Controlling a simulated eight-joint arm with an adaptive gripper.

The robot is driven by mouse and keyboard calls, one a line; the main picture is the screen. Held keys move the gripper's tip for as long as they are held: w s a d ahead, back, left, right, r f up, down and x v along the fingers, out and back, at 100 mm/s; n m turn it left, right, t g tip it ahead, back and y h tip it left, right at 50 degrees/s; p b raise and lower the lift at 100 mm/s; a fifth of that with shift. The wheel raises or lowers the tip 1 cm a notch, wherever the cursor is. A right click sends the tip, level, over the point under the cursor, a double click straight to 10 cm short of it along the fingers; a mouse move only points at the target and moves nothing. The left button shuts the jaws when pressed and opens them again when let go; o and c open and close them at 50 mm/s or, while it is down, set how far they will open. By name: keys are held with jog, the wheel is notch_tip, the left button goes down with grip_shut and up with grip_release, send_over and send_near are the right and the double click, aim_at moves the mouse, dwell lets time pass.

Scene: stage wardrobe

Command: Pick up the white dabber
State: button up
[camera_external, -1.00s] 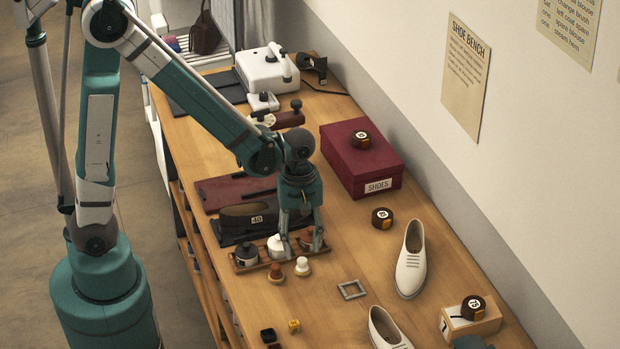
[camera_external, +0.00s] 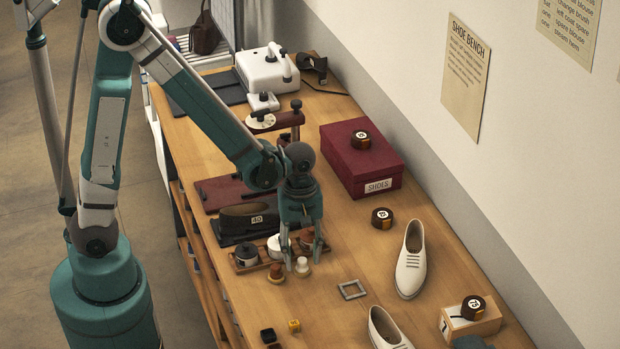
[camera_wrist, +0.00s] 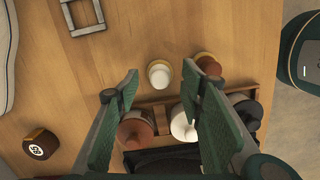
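The white dabber (camera_external: 302,267) stands upright on the wooden bench, a white knob on a tan round base. In the wrist view the white dabber (camera_wrist: 160,75) shows ahead of the fingertips, in line with the gap between them. My gripper (camera_external: 303,262) is open, pointing down, with a fingertip on either side of the dabber in the outside view; I cannot tell whether either touches it. The open gripper (camera_wrist: 160,70) holds nothing. A brown dabber (camera_external: 276,272) stands close to the left; the brown dabber (camera_wrist: 208,66) is near the right fingertip in the wrist view.
Behind the dabbers, a wooden rack (camera_external: 262,264) holds jars, including a white one (camera_external: 275,246). A grey metal frame (camera_external: 352,290) and white shoes (camera_external: 411,262) lie to the right. A red shoe box (camera_external: 361,160) stands behind. Bench between dabbers and frame is clear.

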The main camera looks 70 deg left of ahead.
jog(key=shift+d+f, duration=0.15)
jog(key=shift+f, duration=0.9)
jog(key=c, duration=0.8)
